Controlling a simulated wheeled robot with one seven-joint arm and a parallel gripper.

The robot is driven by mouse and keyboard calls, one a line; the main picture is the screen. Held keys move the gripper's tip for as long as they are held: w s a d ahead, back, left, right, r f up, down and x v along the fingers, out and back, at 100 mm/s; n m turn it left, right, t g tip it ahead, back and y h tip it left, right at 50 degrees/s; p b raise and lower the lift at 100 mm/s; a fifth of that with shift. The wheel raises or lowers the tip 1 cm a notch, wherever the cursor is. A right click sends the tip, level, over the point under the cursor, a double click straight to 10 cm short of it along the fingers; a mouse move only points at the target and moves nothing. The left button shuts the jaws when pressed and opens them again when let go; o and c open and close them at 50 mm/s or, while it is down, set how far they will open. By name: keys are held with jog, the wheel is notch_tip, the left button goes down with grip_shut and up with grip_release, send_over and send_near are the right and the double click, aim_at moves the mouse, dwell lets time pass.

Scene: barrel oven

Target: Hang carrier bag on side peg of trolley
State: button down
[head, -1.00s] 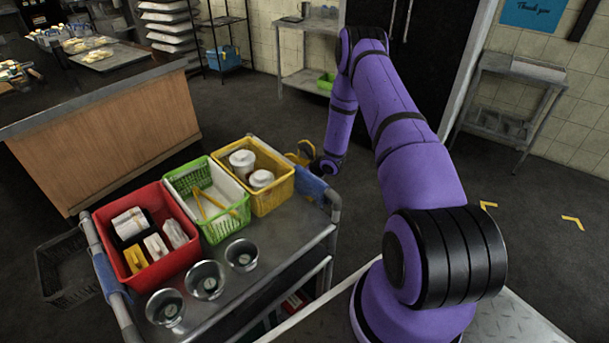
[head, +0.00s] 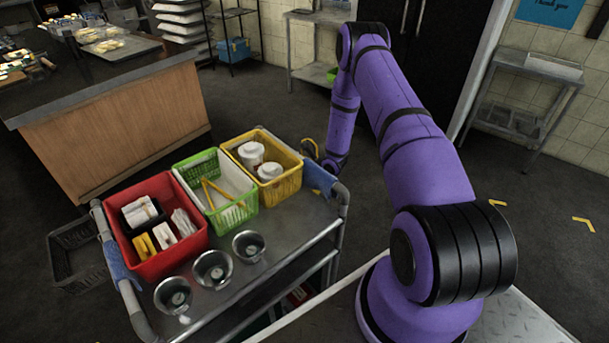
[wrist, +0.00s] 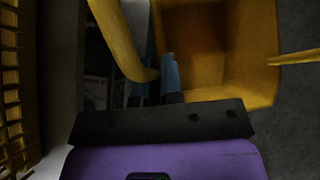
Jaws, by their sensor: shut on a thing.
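The yellow carrier bag (wrist: 215,50) fills the upper right of the wrist view, its open top facing the camera. A yellow strap (wrist: 122,40) curves down left of centre. In the head view only a bit of its yellow loop (head: 309,147) shows, beyond the trolley's far right end. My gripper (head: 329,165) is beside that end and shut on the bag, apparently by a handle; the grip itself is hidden. The trolley (head: 290,228) is grey metal, with a blue-wrapped handle (head: 319,178) at this end. I cannot make out the side peg clearly.
Red (head: 150,262), green (head: 216,214) and yellow (head: 284,188) baskets stand on the trolley top, with metal bowls (head: 212,270) in front. A wooden counter (head: 130,135) is behind left. A side table (head: 520,100) is at the right wall. Floor right of the trolley is clear.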

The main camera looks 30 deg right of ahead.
dwell(0.4)
jog(key=c, duration=1.2)
grip_release()
jog(key=shift+r, duration=0.1)
jog(key=v, duration=1)
jog(key=shift+s+r, duration=0.2)
jog(key=shift+s, duration=0.15)
jog(key=shift+d, duration=0.1)
